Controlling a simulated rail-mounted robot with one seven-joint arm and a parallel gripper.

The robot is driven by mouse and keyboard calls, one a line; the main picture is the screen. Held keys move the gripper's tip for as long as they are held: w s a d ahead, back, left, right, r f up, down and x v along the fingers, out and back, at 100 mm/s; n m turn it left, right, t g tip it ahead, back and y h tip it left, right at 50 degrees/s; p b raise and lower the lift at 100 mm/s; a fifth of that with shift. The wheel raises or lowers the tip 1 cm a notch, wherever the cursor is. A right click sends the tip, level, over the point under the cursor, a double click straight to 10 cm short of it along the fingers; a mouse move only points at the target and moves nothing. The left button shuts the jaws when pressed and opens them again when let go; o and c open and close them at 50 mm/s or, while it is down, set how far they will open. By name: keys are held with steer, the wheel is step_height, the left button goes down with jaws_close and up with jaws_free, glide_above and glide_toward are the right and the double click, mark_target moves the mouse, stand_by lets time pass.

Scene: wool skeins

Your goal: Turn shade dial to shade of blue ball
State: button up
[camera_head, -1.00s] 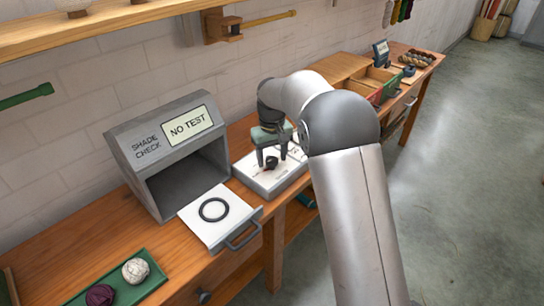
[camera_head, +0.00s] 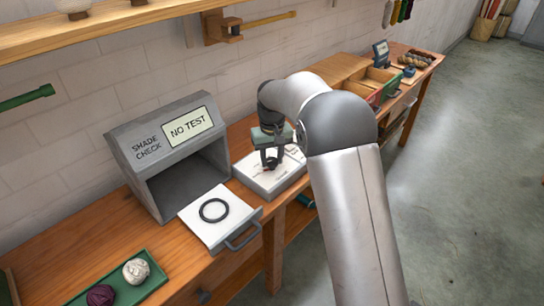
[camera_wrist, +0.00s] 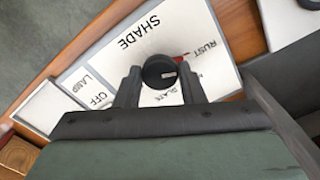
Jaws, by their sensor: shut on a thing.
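The shade dial is a round black knob (camera_wrist: 158,71) on a white panel (camera_wrist: 205,30) lettered SHADE. A red mark shows at its right side, by the word RUST; other labels are partly covered. My gripper (camera_wrist: 160,78) has one finger on each side of the knob and is shut on it. In the head view my gripper (camera_head: 271,160) points down over the white control box (camera_head: 262,181). A small dark blue ball (camera_head: 409,71) sits far along the bench at the right.
The grey shade-check booth (camera_head: 165,150) reads NO TEST. Its drawer (camera_head: 205,235) is out, with a black ring (camera_head: 214,210) and no ball on it. A green tray (camera_head: 125,292) holds a cream ball (camera_head: 136,271) and a purple ball (camera_head: 101,295). A LAMP OFF label (camera_wrist: 88,92) lies beside the dial.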

mark_target(272, 160)
steer(key=m+p, duration=0.1)
steer(key=m, duration=0.4)
steer(key=shift+r, duration=0.15)
steer(key=m+p, duration=0.1)
steer(key=m, duration=0.3)
steer(key=shift+m, duration=0.3)
steer(key=m+p, duration=0.1)
steer(key=m, duration=0.3)
steer(key=shift+m, duration=0.3)
steer(key=shift+w+m+p, duration=0.1)
steer(key=shift+m+p, duration=0.5)
steer(key=shift+m, duration=1.4)
steer(key=o, duration=1)
step_height(272, 160, up, 17)
steer(key=shift+r, duration=0.15)
